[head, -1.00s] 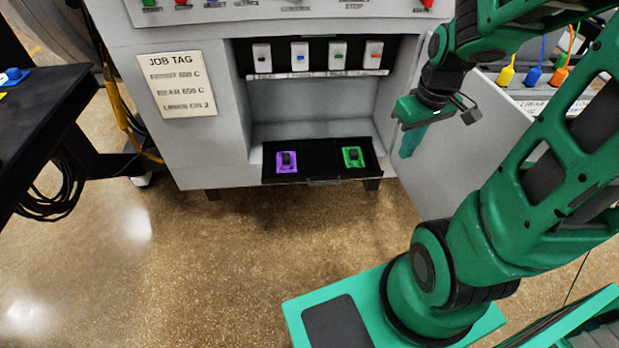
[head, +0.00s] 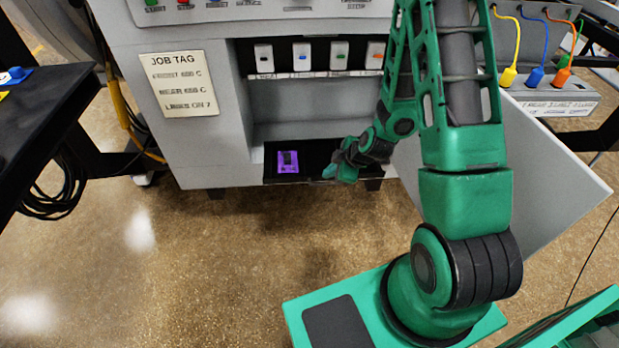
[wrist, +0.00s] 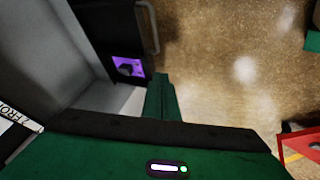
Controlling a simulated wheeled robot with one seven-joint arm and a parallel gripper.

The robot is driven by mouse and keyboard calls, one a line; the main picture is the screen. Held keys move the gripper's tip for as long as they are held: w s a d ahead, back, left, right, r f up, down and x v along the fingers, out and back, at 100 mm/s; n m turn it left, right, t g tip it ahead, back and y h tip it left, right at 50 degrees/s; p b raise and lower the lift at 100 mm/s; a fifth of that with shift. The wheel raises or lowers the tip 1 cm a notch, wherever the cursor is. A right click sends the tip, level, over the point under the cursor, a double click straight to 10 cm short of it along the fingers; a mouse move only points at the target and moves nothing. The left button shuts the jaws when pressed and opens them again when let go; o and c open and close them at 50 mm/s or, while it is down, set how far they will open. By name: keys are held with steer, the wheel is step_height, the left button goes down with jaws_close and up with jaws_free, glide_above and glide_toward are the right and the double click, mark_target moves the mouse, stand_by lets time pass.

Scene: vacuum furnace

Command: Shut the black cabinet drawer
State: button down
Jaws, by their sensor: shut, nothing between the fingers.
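The black drawer (head: 312,150) sits low in the grey cabinet and stands out from it. A purple item (head: 288,161) lies in its left part; it also shows in the wrist view (wrist: 127,68). In the wrist view the drawer's handle (wrist: 149,27) runs along its front edge. My gripper (head: 334,171) is at the right half of the drawer, shut and empty, and hides that part of it. In the wrist view the shut fingers (wrist: 160,98) are close beside the drawer front; I cannot tell if they touch it.
The grey cabinet door (head: 530,170) stands open at the right. Several switches (head: 302,56) sit on a shelf above the drawer. A black table (head: 45,120) with cables is at the left. The floor (head: 200,260) in front is clear.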

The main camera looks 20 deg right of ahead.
step_height(320, 180, down, 4)
steer(key=a+n, duration=0.1)
steer(key=a, duration=0.1)
glide_toward(310, 179)
steer(key=a+f, duration=0.4)
steer(key=f, duration=0.1)
steer(key=shift+w+d+r+t, duration=0.1)
steer(key=shift+w+d+t, duration=0.1)
steer(key=shift+w, duration=0.35)
steer(key=shift+w+d+t, duration=0.15)
steer(key=shift+w+t, duration=0.05)
steer(key=shift+w, duration=0.35)
steer(key=shift+w+d, duration=0.15)
steer(key=shift+w, duration=0.3)
